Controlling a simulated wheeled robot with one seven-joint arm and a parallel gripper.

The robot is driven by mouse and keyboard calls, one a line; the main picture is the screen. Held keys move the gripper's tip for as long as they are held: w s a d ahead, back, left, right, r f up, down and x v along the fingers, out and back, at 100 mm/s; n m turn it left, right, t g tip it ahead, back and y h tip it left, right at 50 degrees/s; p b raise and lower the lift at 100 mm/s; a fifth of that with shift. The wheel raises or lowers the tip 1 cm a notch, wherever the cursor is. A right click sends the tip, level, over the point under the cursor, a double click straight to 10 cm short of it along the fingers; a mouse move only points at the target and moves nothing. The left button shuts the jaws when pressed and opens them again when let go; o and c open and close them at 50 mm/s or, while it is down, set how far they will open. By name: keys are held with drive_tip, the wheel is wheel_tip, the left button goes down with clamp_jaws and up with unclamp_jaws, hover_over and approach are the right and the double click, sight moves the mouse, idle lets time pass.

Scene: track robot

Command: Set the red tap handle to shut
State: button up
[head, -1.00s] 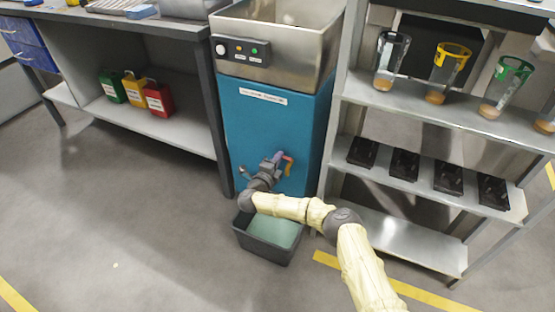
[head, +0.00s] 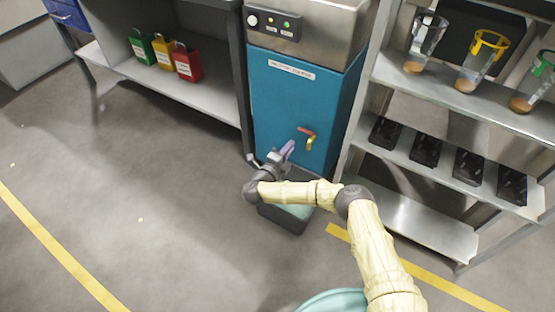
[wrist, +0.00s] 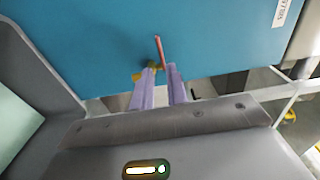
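The red tap handle (head: 306,131) sits on a small brass tap (head: 311,144) on the front of the blue cabinet (head: 290,95). In the head view it lies roughly sideways above the downward spout. In the wrist view the handle (wrist: 158,50) is a thin red bar beyond my fingertips. My gripper (head: 288,149) is just left of and below the handle, apart from it. In the wrist view its two purple fingers (wrist: 161,70) stand open with a narrow, empty gap. The brass tap shows partly behind the left fingertip.
A dark bin (head: 283,222) with pale green contents stands on the floor below my gripper. A metal rack (head: 440,225) with cups and black trays stands close on the right. A bench with green, yellow and red cans (head: 187,65) is on the left. The floor at left is clear.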

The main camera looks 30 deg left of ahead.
drive_tip(key=s+p, duration=0.3)
drive_tip(key=s, duration=0.4)
drive_tip(key=shift+s+a, duration=0.3)
